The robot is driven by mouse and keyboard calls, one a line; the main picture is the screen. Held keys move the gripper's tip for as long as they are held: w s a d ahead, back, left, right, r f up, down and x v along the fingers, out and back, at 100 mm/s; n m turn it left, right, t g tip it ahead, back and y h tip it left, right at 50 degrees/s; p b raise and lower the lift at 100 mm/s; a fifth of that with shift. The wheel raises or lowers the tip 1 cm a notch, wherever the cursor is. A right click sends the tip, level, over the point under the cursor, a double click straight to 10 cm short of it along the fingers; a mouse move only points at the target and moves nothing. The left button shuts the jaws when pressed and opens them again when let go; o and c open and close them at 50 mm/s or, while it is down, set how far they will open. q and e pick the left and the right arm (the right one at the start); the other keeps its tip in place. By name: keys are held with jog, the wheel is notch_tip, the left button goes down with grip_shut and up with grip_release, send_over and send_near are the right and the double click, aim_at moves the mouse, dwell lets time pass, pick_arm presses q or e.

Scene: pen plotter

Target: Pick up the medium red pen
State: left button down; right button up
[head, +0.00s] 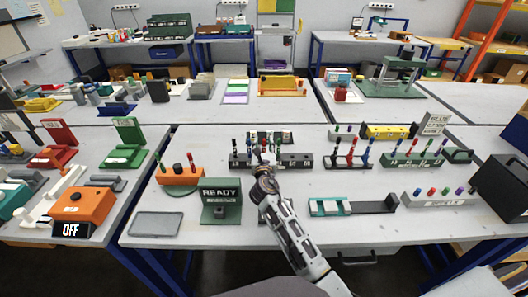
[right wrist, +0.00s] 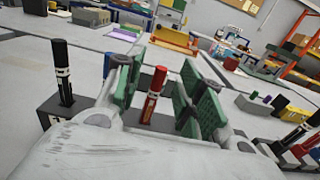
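A red pen (right wrist: 153,90) with a black and white band stands upright between the two green-padded fingers of my right gripper (right wrist: 158,92) in the right wrist view. The fingers are open, with gaps visible on both sides of the pen. A black pen (right wrist: 62,72) stands upright to the left of the gripper in the right wrist view. My left gripper is not in view.
A green READY sign box (head: 220,204) and an orange block with pens (head: 181,177) stand to the left. Another rack of pens (head: 348,161) is to the right. A grey tray (head: 157,224) lies front left. Bare tabletop separates these things.

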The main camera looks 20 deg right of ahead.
aim_at(264, 141)
jog(key=shift+x, duration=1.75)
jog(key=shift+d, duration=0.1)
grip_shut()
